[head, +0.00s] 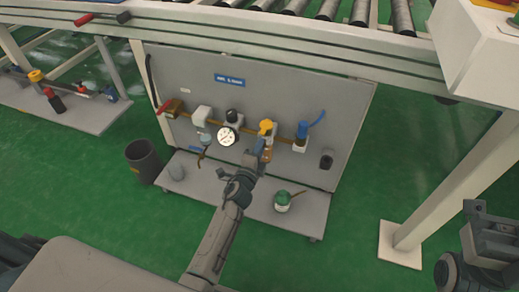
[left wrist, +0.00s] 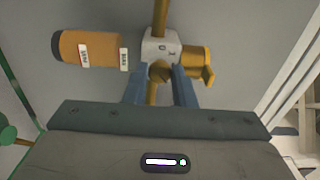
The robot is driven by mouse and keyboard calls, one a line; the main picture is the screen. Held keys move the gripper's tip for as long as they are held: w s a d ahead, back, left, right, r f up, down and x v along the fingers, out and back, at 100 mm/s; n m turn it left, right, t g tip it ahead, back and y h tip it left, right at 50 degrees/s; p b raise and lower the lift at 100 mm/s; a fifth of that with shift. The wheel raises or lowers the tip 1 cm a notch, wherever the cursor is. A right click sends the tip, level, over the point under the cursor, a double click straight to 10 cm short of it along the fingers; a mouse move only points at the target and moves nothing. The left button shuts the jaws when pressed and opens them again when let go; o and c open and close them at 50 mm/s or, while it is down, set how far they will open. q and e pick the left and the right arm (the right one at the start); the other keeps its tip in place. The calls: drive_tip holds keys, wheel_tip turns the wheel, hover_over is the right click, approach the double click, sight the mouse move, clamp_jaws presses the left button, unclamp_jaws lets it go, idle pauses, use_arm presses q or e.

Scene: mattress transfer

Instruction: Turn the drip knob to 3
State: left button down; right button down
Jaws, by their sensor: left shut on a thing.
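The lubricator on the grey panel has a yellow cap (head: 266,126) and an orange bowl (head: 267,155). In the left wrist view it lies sideways, with the orange bowl (left wrist: 90,49) at left, a white block (left wrist: 162,46) and the yellow cap (left wrist: 199,65) at right. My left gripper (head: 262,149) is at its front. The fingers (left wrist: 160,90) are shut on a small brass-coloured knob (left wrist: 159,71) at the block's edge. The knob's setting cannot be read. My right gripper (head: 492,216) is at the right edge, away from the panel; its jaw opening is unclear.
A pressure gauge (head: 226,136) is left of the lubricator, and a blue-handled valve (head: 303,130) is right of it. A red-handled valve (head: 172,106) is farther left. A green-topped can (head: 282,202) stands on the base shelf. A dark bin (head: 143,160) stands left.

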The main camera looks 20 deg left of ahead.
use_arm(q)
drive_tip(key=shift+f, duration=0.1)
idle(0.4)
drive_tip(key=c, duration=1.2)
unclamp_jaws()
drive_tip(key=shift+c, duration=0.2)
drive_tip(key=s, duration=1.1)
drive_tip(key=shift+a, duration=0.15)
